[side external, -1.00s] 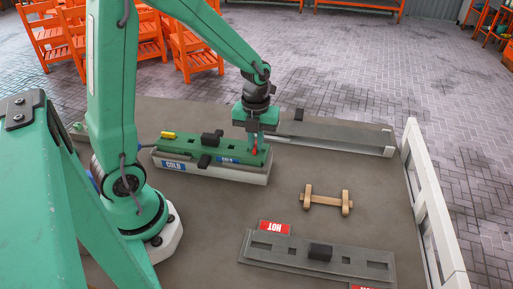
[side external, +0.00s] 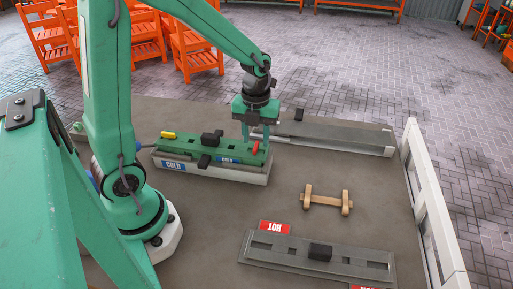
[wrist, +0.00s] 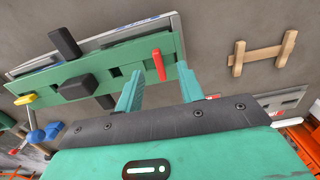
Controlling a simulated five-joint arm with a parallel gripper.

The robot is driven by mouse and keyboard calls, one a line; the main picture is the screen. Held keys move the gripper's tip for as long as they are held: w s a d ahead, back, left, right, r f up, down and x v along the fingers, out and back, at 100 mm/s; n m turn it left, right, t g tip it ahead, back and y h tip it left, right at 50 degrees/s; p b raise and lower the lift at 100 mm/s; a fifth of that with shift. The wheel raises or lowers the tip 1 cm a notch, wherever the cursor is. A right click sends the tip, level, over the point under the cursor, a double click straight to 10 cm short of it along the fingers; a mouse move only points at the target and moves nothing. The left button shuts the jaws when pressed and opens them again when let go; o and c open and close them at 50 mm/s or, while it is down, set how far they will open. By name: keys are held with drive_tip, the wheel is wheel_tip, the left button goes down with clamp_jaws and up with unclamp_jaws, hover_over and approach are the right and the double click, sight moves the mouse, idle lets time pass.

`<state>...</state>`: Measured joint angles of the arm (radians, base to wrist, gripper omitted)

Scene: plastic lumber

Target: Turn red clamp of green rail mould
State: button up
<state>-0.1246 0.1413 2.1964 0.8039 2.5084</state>
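The green rail mould (side external: 186,146) sits on a pale base with blue COLD labels, left of centre in the side view. It also shows in the wrist view (wrist: 140,54). Its red clamp (side external: 255,148) is at the right end; in the wrist view the clamp (wrist: 159,66) lies across the mould's width. My gripper (side external: 256,143) is over that end with its fingers spread. In the wrist view my gripper (wrist: 163,72) is open and the red clamp appears between the fingertips. I cannot tell whether either finger touches it.
A yellow clamp (side external: 168,135) is at the mould's left end. Black blocks (side external: 211,138) stick up from the mould's middle. A grey rail (side external: 335,138) lies behind. A wooden piece (side external: 327,200) and a grey HOT mould (side external: 280,251) lie right and in front, with bare table between.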

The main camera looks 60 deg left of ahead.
drive_tip(key=shift+r, duration=2.55)
drive_tip(key=s+d+r+n+t, duration=0.2)
drive_tip(key=s+r+n, duration=0.2)
drive_tip(key=n, duration=0.9)
drive_tip(key=s+d+r+n+t, duration=0.2)
drive_tip(key=s+r+n, duration=0.3)
drive_tip(key=n, duration=0.9)
drive_tip(key=shift+s+t, duration=0.8)
drive_tip(key=shift+s, duration=0.45)
